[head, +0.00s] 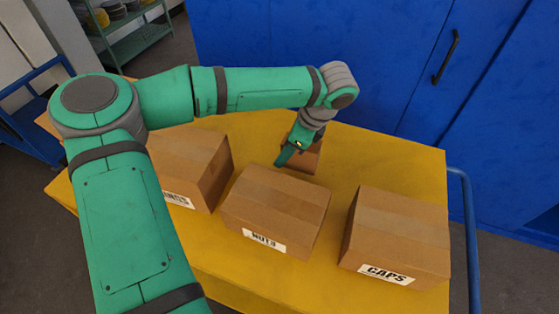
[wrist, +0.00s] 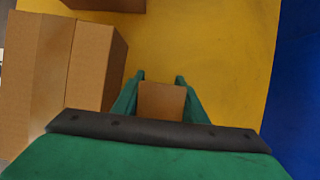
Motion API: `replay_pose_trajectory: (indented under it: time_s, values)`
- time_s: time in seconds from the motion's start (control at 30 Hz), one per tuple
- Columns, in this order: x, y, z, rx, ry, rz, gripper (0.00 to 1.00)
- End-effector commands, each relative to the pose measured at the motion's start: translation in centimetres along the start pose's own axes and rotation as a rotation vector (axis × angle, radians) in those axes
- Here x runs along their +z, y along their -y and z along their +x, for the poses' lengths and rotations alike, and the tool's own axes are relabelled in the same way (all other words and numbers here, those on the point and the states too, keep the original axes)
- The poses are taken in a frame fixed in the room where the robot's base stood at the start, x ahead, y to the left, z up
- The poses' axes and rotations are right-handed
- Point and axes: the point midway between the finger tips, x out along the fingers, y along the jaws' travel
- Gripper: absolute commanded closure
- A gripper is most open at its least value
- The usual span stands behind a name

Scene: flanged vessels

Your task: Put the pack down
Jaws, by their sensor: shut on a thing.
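My gripper (head: 291,153) is shut on a small plain brown pack (head: 307,157) behind the box labelled NUTS (head: 277,208), over the far part of the yellow table top (head: 390,160). My arm and gripper hide part of the pack in the head view. In the wrist view the pack (wrist: 162,100) sits between the two green fingers of my gripper (wrist: 160,82), with yellow surface around it. I cannot tell whether the pack touches the table top.
A box labelled CAPS (head: 398,235) stands at the right. Another box (head: 195,160) with a partly hidden label stands at the left. Blue cabinets (head: 380,60) rise behind the table. Clear yellow surface lies to the right of the pack. A blue rail (head: 466,230) edges the right side.

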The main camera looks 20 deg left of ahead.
Motion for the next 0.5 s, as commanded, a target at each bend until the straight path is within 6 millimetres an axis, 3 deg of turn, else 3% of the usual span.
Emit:
replay_pose_trajectory:
  time_s: [0.33, 0.5]
  values:
    - [0.8, -0.1, 2.6, 0.002, -0.001, -0.001, 0.87]
    - [-0.2, -0.1, 4.8, 0.001, -0.002, 0.001, 0.87]
